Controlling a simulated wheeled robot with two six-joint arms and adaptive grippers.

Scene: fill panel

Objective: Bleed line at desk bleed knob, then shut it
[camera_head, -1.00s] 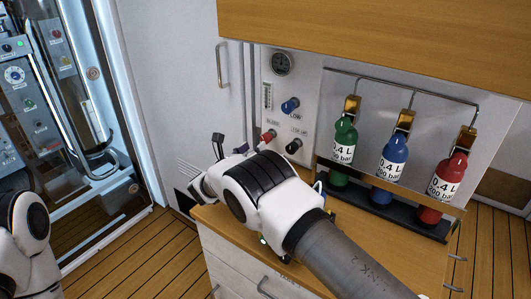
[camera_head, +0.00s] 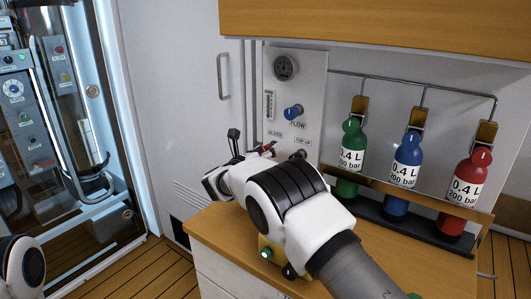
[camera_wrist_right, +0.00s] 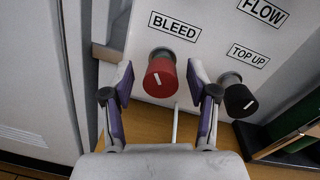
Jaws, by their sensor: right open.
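The red bleed knob (camera_wrist_right: 160,78) sticks out of the white fill panel (camera_head: 310,85), under the BLEED label (camera_wrist_right: 174,27). Its white mark runs close to upright, slightly tilted, in the right wrist view. My right gripper (camera_wrist_right: 161,82) is open, with one purple-padded finger on each side of the knob. I see gaps on both sides; whether the fingertips reach past the knob's front I cannot tell. In the head view my right gripper (camera_head: 250,146) largely hides the red knob. Of my left arm only a white link shows, at the lower left.
The black TOP UP knob (camera_wrist_right: 238,98) sits close to the right finger. A blue FLOW knob (camera_head: 293,112) and a gauge (camera_head: 285,67) are higher. Green (camera_head: 350,150), blue (camera_head: 406,165) and red (camera_head: 468,185) bottles stand on the desk (camera_head: 225,232) to the right.

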